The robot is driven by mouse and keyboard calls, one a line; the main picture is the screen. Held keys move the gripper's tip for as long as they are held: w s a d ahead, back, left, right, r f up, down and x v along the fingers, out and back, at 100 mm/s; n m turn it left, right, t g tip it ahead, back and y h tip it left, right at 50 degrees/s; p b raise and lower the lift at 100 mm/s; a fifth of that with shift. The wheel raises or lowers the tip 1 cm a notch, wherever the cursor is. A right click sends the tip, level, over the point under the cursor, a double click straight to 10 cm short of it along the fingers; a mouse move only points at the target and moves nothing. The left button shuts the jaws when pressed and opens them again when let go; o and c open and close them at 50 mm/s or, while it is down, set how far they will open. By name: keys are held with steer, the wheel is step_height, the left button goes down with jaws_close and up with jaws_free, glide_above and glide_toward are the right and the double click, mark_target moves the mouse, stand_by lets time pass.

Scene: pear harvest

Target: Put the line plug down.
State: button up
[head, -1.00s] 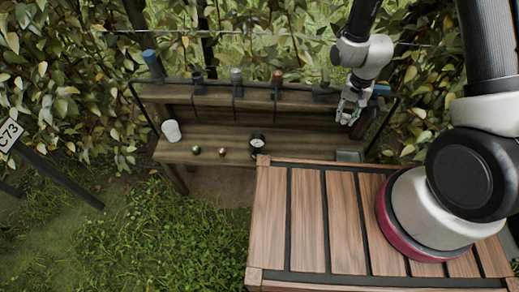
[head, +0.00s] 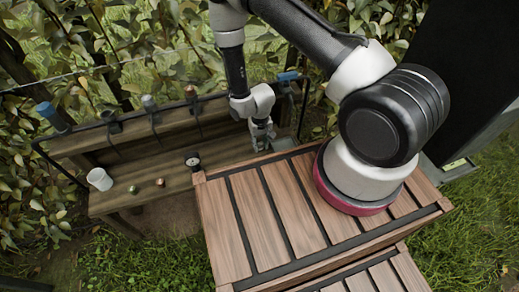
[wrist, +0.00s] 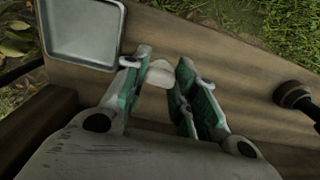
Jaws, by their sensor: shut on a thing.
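My gripper (head: 262,140) reaches down over the right end of the wooden bench, close to the slatted deck's far edge. In the wrist view my gripper (wrist: 162,88) has its two green-lined fingers around a small whitish piece, the line plug (wrist: 160,74), which shows between the fingertips. The plug appears just above the bench board (wrist: 235,65); I cannot tell if it touches. In the head view the plug is hidden by the gripper.
A shallow grey tray (wrist: 82,32) lies left of the fingers.

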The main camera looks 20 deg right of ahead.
mark_target(260, 146)
steer(key=shift+f, duration=2.35)
steer(key=shift+f, duration=0.15)
steer(key=o, duration=0.7)
step_height(260, 146, up, 12)
steer(key=shift+r, duration=0.2)
